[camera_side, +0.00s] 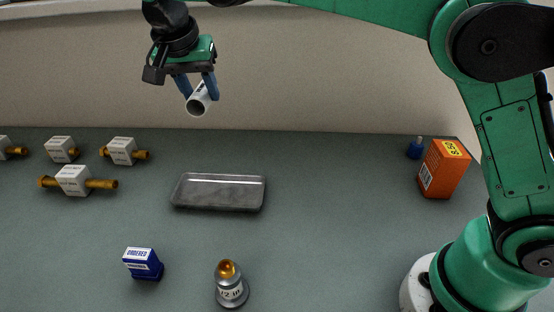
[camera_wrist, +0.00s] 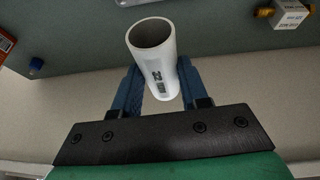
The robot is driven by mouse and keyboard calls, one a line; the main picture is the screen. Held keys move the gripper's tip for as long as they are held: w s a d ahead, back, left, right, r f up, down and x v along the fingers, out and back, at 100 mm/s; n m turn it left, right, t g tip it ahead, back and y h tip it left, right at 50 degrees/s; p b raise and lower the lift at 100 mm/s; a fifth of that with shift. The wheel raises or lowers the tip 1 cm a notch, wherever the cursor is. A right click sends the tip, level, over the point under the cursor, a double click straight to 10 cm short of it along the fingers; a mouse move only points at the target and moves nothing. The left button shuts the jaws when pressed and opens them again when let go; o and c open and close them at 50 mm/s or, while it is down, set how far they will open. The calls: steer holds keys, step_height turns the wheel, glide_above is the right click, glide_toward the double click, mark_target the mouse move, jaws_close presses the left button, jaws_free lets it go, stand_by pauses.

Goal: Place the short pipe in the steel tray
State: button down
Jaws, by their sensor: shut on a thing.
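The short pipe, a white hollow tube with dark print (camera_side: 199,99), is held high above the table in the side view. It also shows in the wrist view (camera_wrist: 155,65), its open end facing away from the palm. My gripper (camera_side: 197,88) is shut on it, with one blue finger on each side; the fingers also show in the wrist view (camera_wrist: 159,88). The steel tray (camera_side: 218,206) is a shallow grey rectangle lying on the table, empty, below and a little right of the pipe.
Several white-labelled blocks with brass rods, one of them in front (camera_side: 73,181), stand at the left. A blue box (camera_side: 143,263) and a grey fitting with an amber top (camera_side: 231,286) stand in front.

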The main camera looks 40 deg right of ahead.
mark_target(222, 191)
step_height(222, 191, down, 20)
steer(key=shift+r, duration=0.1)
stand_by(0.4)
steer(key=shift+c, duration=2.3)
jaws_free()
steer(key=v, duration=1.1)
steer(key=s+d+r+n+t+y, duration=0.1)
steer(key=s+d+r+n, duration=0.15)
steer(key=d, duration=0.25)
steer(key=s+d+r+n+y, duration=0.1)
steer(key=s+d+r+n, duration=0.1)
steer(key=s+d, duration=0.15)
steer(key=s+d+f+n+t+y, duration=0.1)
steer(key=s+d+f+n+t, duration=0.1)
steer(key=s+d, duration=0.4)
steer(key=shift+s+d+f+n+t+y, duration=0.15)
steer(key=shift+s+d+n+t+y, duration=0.15)
steer(key=shift+s+n+t, duration=0.6)
